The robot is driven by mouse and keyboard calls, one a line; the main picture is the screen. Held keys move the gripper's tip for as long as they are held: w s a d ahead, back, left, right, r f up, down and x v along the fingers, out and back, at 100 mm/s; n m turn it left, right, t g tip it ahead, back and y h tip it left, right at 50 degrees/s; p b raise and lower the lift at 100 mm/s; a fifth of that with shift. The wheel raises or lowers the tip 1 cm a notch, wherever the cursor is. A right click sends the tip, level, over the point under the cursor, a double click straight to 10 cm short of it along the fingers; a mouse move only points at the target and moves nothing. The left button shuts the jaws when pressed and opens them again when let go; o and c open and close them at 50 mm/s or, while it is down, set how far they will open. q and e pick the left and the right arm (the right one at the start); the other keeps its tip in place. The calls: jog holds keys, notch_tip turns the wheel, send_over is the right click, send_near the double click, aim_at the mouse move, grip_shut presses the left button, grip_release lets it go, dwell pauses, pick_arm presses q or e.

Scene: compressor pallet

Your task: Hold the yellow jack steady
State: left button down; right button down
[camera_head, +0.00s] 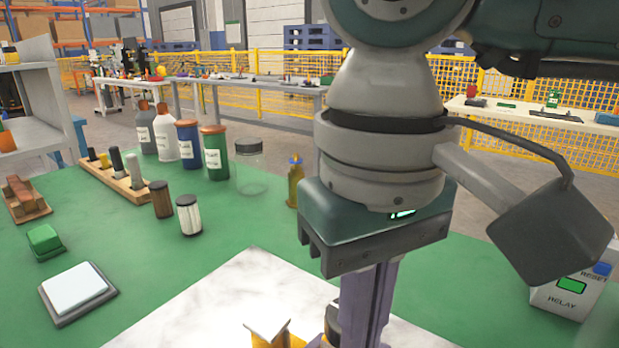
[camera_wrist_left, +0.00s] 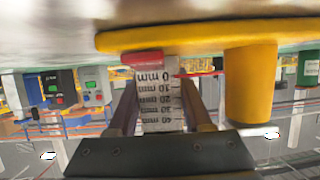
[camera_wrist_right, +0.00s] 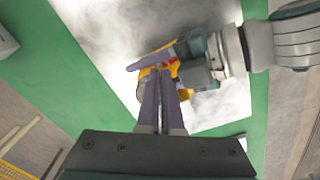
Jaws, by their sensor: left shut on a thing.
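The yellow jack shows at the bottom of the head view (camera_head: 268,338), partly cut off. In the left wrist view, upside down, it has a flat yellow plate and a thick yellow post (camera_wrist_left: 250,85). My left gripper (camera_wrist_left: 160,105) is shut, its fingers on either side of a white millimetre scale (camera_wrist_left: 155,85) with a red end. The right wrist view shows this left gripper (camera_wrist_right: 190,65) against the jack (camera_wrist_right: 150,60). My right gripper (camera_wrist_right: 160,75) points down over the jack, its fingers close together with nothing seen between; contact with the jack is unclear.
A white marbled plate (camera_head: 240,290) lies on the green table (camera_head: 120,225). Bottles, a jar (camera_head: 250,170), filters (camera_head: 189,215) and a wooden block with pegs (camera_head: 120,180) stand at left. My right arm blocks the head view's middle.

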jog(key=shift+a, duration=0.2)
dwell(0.4)
notch_tip(320, 180, up, 6)
jog(key=shift+s, duration=0.4)
dwell(0.4)
notch_tip(320, 180, down, 6)
jog(key=w+d, duration=0.1)
jog(key=d, duration=0.2)
jog(key=shift+w, duration=0.25)
dwell(0.3)
jog(key=shift+w+a, duration=0.2)
jog(key=shift+a, duration=0.1)
dwell(0.5)
